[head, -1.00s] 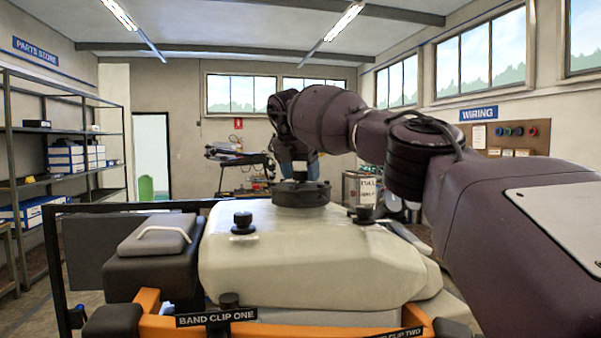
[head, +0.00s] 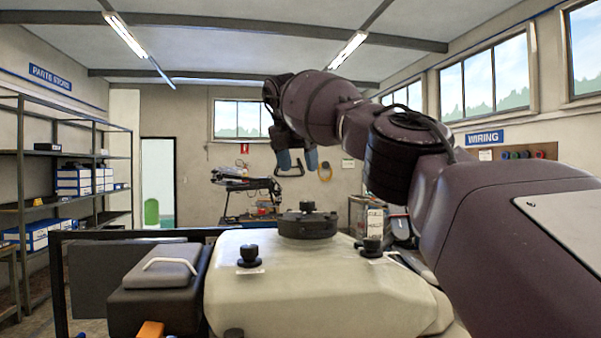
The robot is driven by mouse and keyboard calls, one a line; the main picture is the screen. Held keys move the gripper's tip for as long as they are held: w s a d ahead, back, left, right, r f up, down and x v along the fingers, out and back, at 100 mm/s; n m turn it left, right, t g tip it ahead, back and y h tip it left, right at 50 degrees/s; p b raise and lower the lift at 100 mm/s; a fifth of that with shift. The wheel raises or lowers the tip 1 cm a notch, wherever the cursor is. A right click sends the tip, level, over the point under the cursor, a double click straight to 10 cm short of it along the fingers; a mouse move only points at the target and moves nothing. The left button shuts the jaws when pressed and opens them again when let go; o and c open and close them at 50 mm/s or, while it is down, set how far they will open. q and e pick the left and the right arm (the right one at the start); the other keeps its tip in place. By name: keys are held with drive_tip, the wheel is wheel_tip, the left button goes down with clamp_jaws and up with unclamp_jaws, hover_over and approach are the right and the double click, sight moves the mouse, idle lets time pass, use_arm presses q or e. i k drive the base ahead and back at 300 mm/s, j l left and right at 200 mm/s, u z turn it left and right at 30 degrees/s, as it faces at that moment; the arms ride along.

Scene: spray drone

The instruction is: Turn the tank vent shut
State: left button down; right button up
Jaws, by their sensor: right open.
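The cream tank (head: 330,290) fills the lower middle of the head view. A wide black cap (head: 307,224) with a small knob sits on its top. A black knob (head: 248,255) stands left of the cap, and another black knob (head: 371,247) stands to its right. Each has a small pale label, unreadable here, so I cannot tell which is the vent. My right gripper (head: 297,163) is open and empty, fingers pointing down. It shows above the cap in the picture, apart from it. My left gripper is not in view.
A dark case (head: 160,290) with a pale handle sits left of the tank. A black frame bar (head: 150,235) runs behind it. My right arm covers the right side. Shelving (head: 70,150) stands at far left, and a cluttered bench (head: 250,205) is at the back.

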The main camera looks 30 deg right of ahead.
sight(249, 253)
drive_tip(key=k, duration=1)
